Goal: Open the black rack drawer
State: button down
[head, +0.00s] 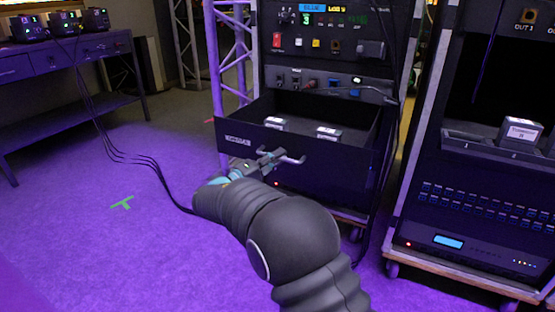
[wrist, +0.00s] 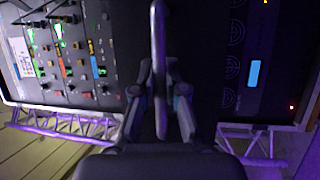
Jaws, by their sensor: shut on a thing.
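The black rack drawer (head: 310,155) stands pulled out of the rack in the head view, its inside showing from above. Two small labelled boxes, one on the left (head: 275,123) and one on the right (head: 328,133), lie in it. A pale bar handle (head: 293,158) is on the drawer's front. My gripper (head: 264,162) is at the handle and shut on it. In the wrist view the handle (wrist: 159,35) runs upright between the fingers of my gripper (wrist: 160,80). My arm hides part of the lower rack.
A panel with switches and lights (head: 325,45) is above the drawer. A second wheeled rack (head: 470,215) stands at right, close by. A truss (head: 230,60) rises at the left of the rack. A table (head: 65,60) with devices and hanging cables is far left. Purple floor (head: 100,230) is open at left.

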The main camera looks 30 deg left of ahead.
jog(key=c, duration=1.2)
grip_release()
jog(key=v, duration=1.2)
jog(key=shift+f, duration=0.1)
